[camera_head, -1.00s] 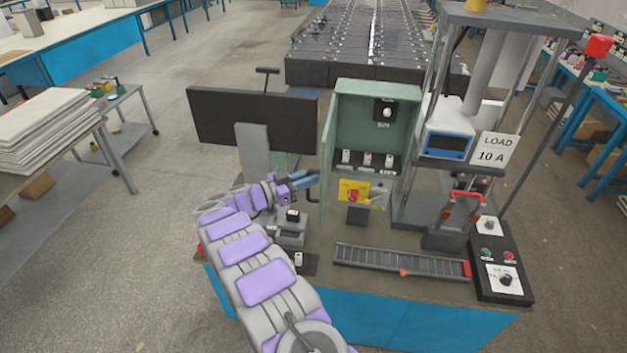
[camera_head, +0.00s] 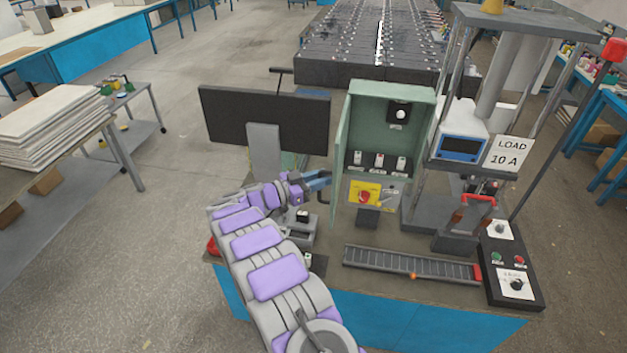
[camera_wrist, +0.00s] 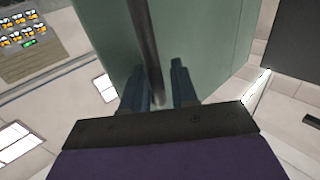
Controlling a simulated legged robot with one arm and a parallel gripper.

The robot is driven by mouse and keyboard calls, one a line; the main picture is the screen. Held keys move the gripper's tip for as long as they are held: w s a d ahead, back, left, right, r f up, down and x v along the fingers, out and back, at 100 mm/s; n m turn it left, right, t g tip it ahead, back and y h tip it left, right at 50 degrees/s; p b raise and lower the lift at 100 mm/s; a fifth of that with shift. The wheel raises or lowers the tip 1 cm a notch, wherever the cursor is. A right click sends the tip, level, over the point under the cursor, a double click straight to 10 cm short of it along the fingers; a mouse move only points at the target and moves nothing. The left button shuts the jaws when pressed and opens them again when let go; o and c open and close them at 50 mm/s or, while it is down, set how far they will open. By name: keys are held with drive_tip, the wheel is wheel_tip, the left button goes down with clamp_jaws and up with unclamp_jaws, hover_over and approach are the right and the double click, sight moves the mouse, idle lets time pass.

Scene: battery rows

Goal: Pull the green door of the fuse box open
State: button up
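The fuse box (camera_head: 434,120) is a green cabinet on the bench, and its front is uncovered. Its green door (camera_head: 341,150) stands swung out on the left side, seen almost edge-on. A dark bar handle (camera_head: 325,196) is on the door's outer face. My gripper (camera_head: 318,181) is at the handle, left of the door. In the wrist view, the two blue fingers of my gripper (camera_wrist: 160,82) are apart. The dark handle (camera_wrist: 145,40) runs between them, closer to the left finger, with a gap to the right one. The door (camera_wrist: 212,45) fills the background there.
A black monitor (camera_head: 264,118) stands left of the box, behind my arm. A load rig (camera_head: 440,235) with a label stands close on the right. A slotted rail (camera_head: 410,266) and a control panel (camera_head: 512,270) lie along the bench front.

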drive_tip(key=shift+o, duration=0.5)
drive_tip(key=shift+w+d, duration=0.1)
drive_tip(key=shift+d, duration=0.4)
drive_tip(key=shift+d+r, duration=0.15)
drive_tip(key=shift+d, duration=0.3)
drive_tip(key=shift+s+a, duration=0.25)
drive_tip(key=shift+a, duration=0.3)
drive_tip(key=shift+s+a, duration=0.1)
drive_tip(key=shift+a, duration=0.55)
drive_tip(key=b+v, duration=0.1)
drive_tip(key=v, duration=1.5)
drive_tip(key=shift+s, duration=0.2)
drive_tip(key=shift+a, duration=0.2)
